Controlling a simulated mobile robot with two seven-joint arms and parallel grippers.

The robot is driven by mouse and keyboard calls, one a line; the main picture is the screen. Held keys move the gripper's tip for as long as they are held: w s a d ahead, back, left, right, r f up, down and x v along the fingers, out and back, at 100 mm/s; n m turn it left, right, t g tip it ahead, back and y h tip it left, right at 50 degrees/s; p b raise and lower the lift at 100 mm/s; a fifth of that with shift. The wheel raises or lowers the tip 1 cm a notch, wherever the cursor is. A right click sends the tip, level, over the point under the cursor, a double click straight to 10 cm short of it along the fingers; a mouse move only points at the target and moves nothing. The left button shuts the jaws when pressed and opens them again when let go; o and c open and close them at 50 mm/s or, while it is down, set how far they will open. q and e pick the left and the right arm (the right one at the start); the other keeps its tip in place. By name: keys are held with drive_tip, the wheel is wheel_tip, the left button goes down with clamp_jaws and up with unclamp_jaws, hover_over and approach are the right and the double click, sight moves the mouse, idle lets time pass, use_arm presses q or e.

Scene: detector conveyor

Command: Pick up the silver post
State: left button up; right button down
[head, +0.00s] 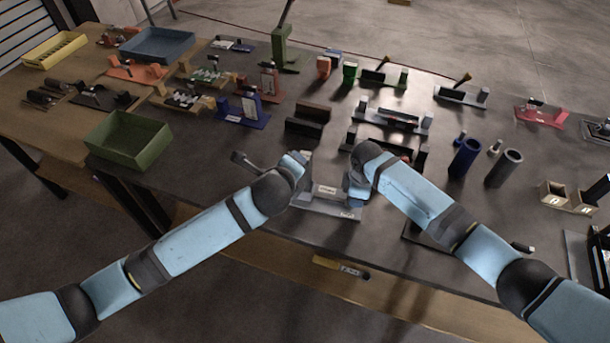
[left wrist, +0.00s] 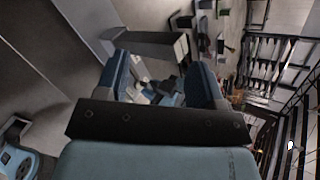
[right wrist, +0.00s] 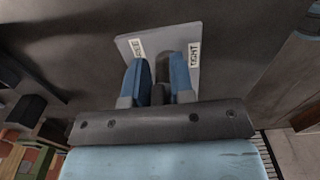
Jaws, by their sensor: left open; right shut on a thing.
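A grey plate fixture (head: 325,208) with white labels lies near the front edge of the dark table, between my two grippers. In the right wrist view, the plate (right wrist: 205,62) has two labels, and a dark grey post (right wrist: 163,66), apparently the silver post, shows between my blue fingers. My right gripper (right wrist: 162,78) is shut on this post, over the plate. I cannot tell whether the post is clear of the plate. In the head view my right gripper (head: 354,196) hides it. My left gripper (head: 302,158) is open at the fixture's left; nothing is clearly between its fingers (left wrist: 160,85).
A green tray (head: 127,142) stands at the table's left. Black blocks (head: 307,121) and a labelled fixture (head: 395,120) lie behind my grippers. A blue cylinder (head: 465,158) and dark grey cylinder (head: 503,168) stand at right. Some bare table shows between the green tray and my left gripper.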

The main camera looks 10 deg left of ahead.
sight(306, 155)
use_arm(q)
drive_tip(key=w+d+f+m, duration=0.1)
drive_tip(key=w+m, duration=0.1)
drive_tip(key=m, duration=0.2)
drive_tip(key=w+d+f+m+t, duration=0.1)
drive_tip(key=w+m, duration=0.2)
drive_tip(key=m, duration=0.1)
drive_tip(key=w+d+f+m+t+h, duration=0.1)
drive_tip(key=w+m, duration=0.2)
drive_tip(key=m, duration=0.1)
drive_tip(key=shift+w+d+f, duration=0.1)
drive_tip(key=shift+w+f, duration=0.05)
drive_tip(key=shift+f, duration=0.25)
clamp_jaws()
